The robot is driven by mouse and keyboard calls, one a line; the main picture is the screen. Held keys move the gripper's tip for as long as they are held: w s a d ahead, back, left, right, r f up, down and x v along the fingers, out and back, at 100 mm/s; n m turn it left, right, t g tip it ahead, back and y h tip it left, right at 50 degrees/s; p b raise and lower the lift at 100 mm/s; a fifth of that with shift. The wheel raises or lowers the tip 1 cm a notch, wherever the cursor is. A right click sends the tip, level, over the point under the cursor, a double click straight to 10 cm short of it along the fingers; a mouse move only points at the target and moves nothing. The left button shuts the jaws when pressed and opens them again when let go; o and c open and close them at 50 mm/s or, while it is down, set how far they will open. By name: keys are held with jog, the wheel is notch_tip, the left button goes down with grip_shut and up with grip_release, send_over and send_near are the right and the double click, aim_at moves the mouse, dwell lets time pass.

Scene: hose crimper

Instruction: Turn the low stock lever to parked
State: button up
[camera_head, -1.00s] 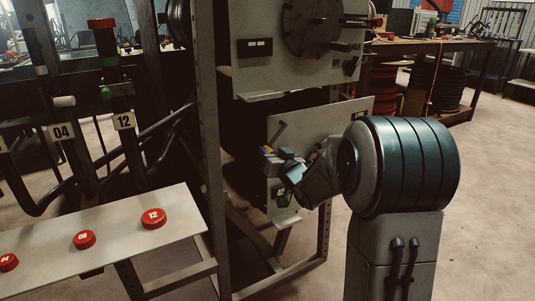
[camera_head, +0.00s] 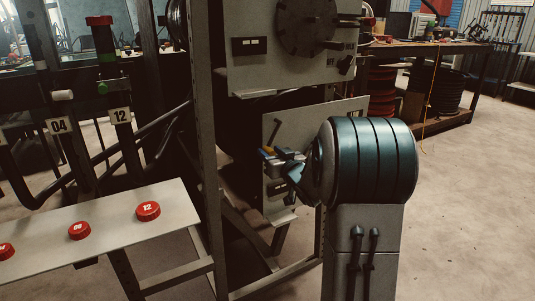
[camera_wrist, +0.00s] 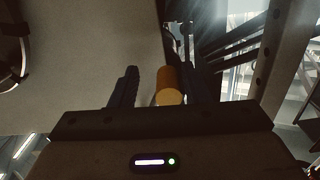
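The lower grey panel (camera_head: 300,121) carries a slanted dark bar (camera_head: 274,131), and a small yellow-orange piece shows just below it, partly hidden by my gripper (camera_head: 279,158). In the wrist view a yellow-orange cylindrical grip (camera_wrist: 169,84) stands between the two dark fingers of my gripper (camera_wrist: 164,88). It looks like the lever's handle. Gaps show on both sides of it, wider on the left, so the fingers are open around or just behind it. I cannot tell its depth between them. The lever's base and any parked mark are hidden or too small to read.
Above is a larger panel with a dark round dial (camera_head: 307,25) and small knobs. A steel frame post (camera_head: 205,120) stands left of my gripper. A pale shelf with red caps (camera_head: 148,211) lies lower left, hoses behind it. The floor at right is clear.

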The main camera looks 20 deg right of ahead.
jog(key=shift+a+r, duration=0.1)
jog(key=shift+a, duration=0.15)
jog(key=shift+s, duration=0.15)
jog(key=s+d+p, duration=0.2)
jog(key=s+p, duration=0.1)
jog(key=s, duration=1)
jog(key=shift+s, duration=0.15)
jog(key=shift+d, duration=0.1)
notch_tip(320, 180, up, 13)
jog(key=s+a+m+g+h+p, duration=0.25)
jog(key=g+h+p, duration=0.3)
jog(key=p, duration=1.05)
jog(key=s+a+r+g+y+p, duration=0.1)
jog(key=s+a+r+g+p, duration=0.3)
jog(key=s, duration=0.6)
jog(key=s+a+r+n+g+y+p, duration=0.1)
jog(key=s+a+r+g+y+p, duration=0.1)
jog(key=s+a+r+g+p, duration=0.3)
jog(key=s+a+r+p, duration=0.3)
jog(key=s+r+p, duration=0.2)
jog(key=p, duration=0.2)
